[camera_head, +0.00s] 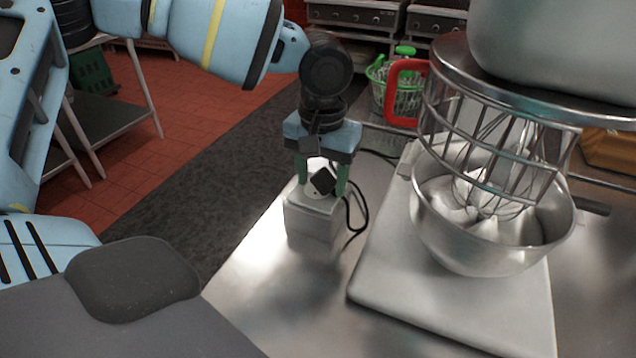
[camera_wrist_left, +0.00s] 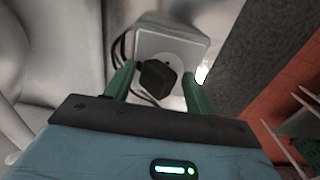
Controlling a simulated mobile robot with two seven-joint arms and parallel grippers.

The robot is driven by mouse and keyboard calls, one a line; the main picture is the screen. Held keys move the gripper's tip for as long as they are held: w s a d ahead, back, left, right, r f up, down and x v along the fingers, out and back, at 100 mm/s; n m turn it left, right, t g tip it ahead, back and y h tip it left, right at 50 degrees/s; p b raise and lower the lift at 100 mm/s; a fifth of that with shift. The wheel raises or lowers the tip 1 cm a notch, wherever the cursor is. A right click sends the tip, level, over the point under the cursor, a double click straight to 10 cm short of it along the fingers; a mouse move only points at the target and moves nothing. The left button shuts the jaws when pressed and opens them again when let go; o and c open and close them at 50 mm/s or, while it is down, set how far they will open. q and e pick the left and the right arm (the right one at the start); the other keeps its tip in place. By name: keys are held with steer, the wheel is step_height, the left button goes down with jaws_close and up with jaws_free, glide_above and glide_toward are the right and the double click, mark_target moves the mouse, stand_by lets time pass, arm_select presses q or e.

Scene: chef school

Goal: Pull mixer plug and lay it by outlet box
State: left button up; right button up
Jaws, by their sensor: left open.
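The black mixer plug (camera_head: 323,181) sits on the sloped white face of the grey outlet box (camera_head: 313,217). Its black cord (camera_head: 359,212) loops down the box's right side toward the mixer. My left gripper (camera_head: 322,188) is over the box, its green fingers apart on either side of the plug. In the left wrist view the plug (camera_wrist_left: 158,77) lies between the two open fingers, with a gap to each visible. The outlet box (camera_wrist_left: 172,45) shows beyond it. The mixer's steel bowl (camera_head: 490,225) and wire whisk stand to the right. My right gripper does not show.
The steel table (camera_head: 262,283) is bare left and in front of the box. The mixer base (camera_head: 450,310) and wire guard (camera_head: 490,150) crowd the right side. A green basket (camera_head: 398,90) stands behind. The table's left edge drops to the floor.

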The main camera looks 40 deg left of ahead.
mark_target(322, 172)
arm_select(q)
steer(key=shift+f, duration=0.15)
steer(key=c, duration=1.2)
steer(key=shift+o, duration=0.2)
steer(key=shift+r, duration=0.2)
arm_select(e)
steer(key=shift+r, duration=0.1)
